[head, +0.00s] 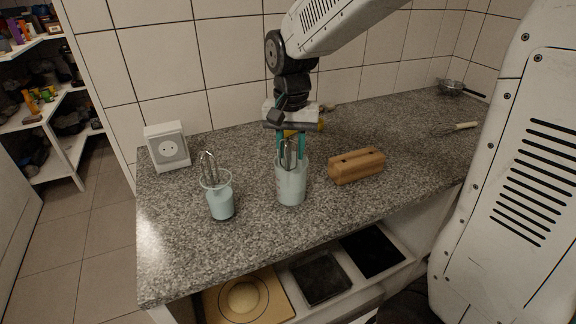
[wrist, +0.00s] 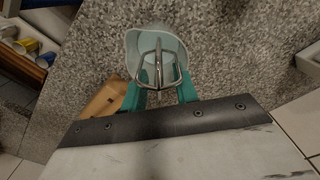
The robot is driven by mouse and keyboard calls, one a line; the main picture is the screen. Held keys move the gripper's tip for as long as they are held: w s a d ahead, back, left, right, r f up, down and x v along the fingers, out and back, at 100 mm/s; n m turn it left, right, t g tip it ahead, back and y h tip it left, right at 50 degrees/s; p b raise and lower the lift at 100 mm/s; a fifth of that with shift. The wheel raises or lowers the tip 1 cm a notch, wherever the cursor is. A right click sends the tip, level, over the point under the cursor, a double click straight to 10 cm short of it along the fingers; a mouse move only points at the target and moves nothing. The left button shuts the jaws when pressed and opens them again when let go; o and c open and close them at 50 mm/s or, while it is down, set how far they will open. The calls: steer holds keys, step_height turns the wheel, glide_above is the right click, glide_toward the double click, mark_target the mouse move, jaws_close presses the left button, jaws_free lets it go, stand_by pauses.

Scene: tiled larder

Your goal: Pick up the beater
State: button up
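A beater with metal wire loops (head: 290,155) stands loops up in a pale blue cup (head: 290,187) in the middle of the counter. My gripper (head: 290,152) points down over this cup, its teal fingers on either side of the loops. In the wrist view the loops (wrist: 158,62) lie between the fingers, above the cup (wrist: 134,43). I cannot tell whether the fingers press on the wires or stand just clear. A second, similar beater (head: 209,168) stands in a jug-like cup (head: 220,198) to the left.
A wooden block (head: 356,166) lies close to the right of the middle cup. A white socket box (head: 167,146) stands at the back left by the tiled wall. A whisk (head: 456,129) and a strainer (head: 452,87) lie far right. The front of the counter (head: 200,255) is clear.

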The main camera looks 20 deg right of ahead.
steer(key=shift+f, duration=0.1)
steer(key=shift+c, duration=0.2)
jaws_close()
